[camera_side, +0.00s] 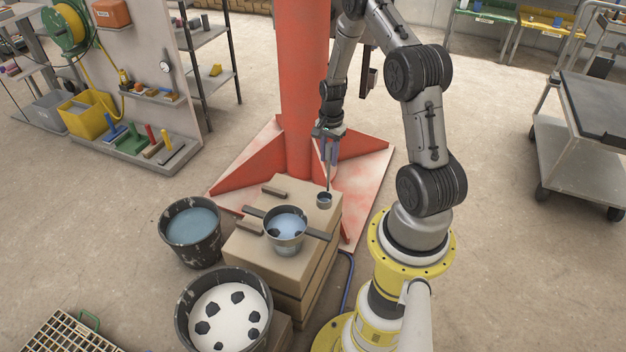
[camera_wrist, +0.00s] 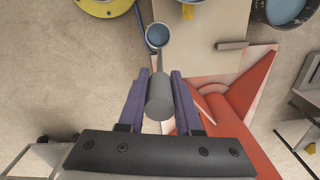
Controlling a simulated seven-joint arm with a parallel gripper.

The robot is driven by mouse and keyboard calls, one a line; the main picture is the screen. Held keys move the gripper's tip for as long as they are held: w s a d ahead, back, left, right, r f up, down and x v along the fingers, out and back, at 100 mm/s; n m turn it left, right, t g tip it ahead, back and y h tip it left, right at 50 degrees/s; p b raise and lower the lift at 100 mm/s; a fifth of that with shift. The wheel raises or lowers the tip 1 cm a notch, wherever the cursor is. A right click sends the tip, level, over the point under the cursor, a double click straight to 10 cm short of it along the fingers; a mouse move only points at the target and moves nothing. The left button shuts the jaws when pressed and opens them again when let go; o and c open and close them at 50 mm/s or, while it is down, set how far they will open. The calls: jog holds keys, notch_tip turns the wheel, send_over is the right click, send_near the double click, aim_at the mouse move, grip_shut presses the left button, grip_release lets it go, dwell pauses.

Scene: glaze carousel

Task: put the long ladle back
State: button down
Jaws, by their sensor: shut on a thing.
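The long ladle (camera_side: 324,200) hangs upright below my gripper (camera_side: 329,143), its cup low near the far right corner of the boxy stand. Whether the cup touches the stand's top I cannot tell. In the wrist view my gripper (camera_wrist: 161,95) is shut on the ladle's thick grey handle, between two purple fingers. The ladle's cup (camera_wrist: 157,36) shows beyond the handle with bluish contents or a bluish inside. A metal pan (camera_side: 286,229) with pale blue liquid and dark lumps sits in a holder on the stand (camera_side: 262,250).
A bucket of blue liquid (camera_side: 192,230) stands left of the stand. A bucket of white liquid with several dark lumps (camera_side: 228,309) stands in front. A red column (camera_side: 300,80) with a finned base rises behind the stand. A grey cart (camera_side: 580,150) is far right.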

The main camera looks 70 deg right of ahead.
jog(key=w+d+f, duration=0.8)
jog(key=f, duration=0.4)
jog(key=shift+w+d, duration=0.2)
jog(key=shift+d, duration=0.05)
jog(key=shift+f, duration=0.1)
jog(key=c, duration=0.6)
grip_release()
jog(key=shift+f, duration=0.1)
